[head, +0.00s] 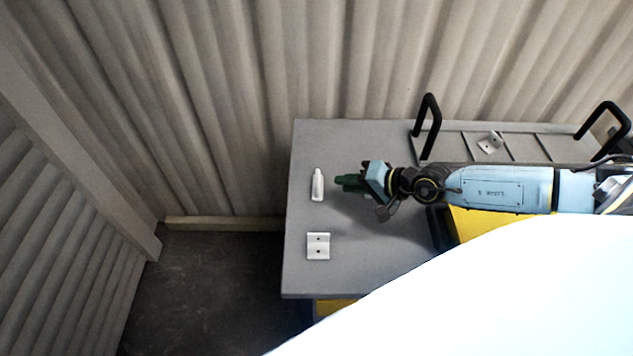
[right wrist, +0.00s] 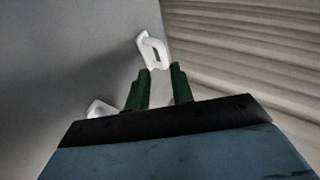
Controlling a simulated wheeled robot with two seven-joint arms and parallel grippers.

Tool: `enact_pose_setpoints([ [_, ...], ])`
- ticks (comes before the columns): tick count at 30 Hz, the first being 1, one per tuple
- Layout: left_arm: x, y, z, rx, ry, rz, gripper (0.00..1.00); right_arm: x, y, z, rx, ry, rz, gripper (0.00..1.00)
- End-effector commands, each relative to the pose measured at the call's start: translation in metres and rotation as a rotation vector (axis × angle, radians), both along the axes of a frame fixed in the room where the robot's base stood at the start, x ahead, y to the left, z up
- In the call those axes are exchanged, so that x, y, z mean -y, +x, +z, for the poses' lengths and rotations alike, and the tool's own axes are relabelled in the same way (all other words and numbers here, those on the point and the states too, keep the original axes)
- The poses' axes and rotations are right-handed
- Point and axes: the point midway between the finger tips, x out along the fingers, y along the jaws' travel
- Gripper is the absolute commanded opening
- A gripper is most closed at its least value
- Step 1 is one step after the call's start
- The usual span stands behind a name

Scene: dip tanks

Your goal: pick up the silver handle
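The silver handle (head: 317,186) looks pale, almost white, and lies near the left edge of the grey table top. My right gripper (head: 342,183) reaches in from the right, with its green fingers just right of the handle. In the right wrist view the handle (right wrist: 153,48) shows as a looped grip on a flat plate, just beyond the fingertips. The two fingers of my right gripper (right wrist: 161,72) stand apart with a gap between them and hold nothing. I cannot tell whether a fingertip touches the handle. My left gripper is not in view.
A pale bracket with two holes (head: 318,240) lies nearer on the table (head: 300,275). A compartmented tray (head: 460,148) with black handles stands at the back right and holds a similar bracket (head: 491,142). A corrugated wall (head: 230,90) rises behind. A white surface covers the lower right.

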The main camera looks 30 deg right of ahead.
Motion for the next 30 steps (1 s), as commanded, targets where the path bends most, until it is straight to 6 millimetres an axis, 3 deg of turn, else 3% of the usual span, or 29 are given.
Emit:
enact_pose_setpoints([
  [4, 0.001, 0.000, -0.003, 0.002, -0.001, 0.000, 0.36, -0.009, 0.016, -0.010, 0.002, 0.002, -0.002, 0.23],
  [13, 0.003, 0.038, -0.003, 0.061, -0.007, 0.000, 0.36, -0.022, 0.038, -0.022, 0.002, 0.005, -0.002, 0.23],
  [19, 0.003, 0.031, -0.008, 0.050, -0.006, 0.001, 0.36, -0.033, 0.058, -0.035, 0.000, 0.004, -0.002, 0.23],
  [28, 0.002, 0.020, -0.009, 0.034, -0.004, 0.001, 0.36, -0.035, 0.060, -0.037, 0.000, 0.002, -0.001, 0.23],
  [30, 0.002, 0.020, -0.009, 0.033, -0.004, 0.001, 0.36, -0.035, 0.060, -0.037, 0.000, 0.002, -0.002, 0.14],
])
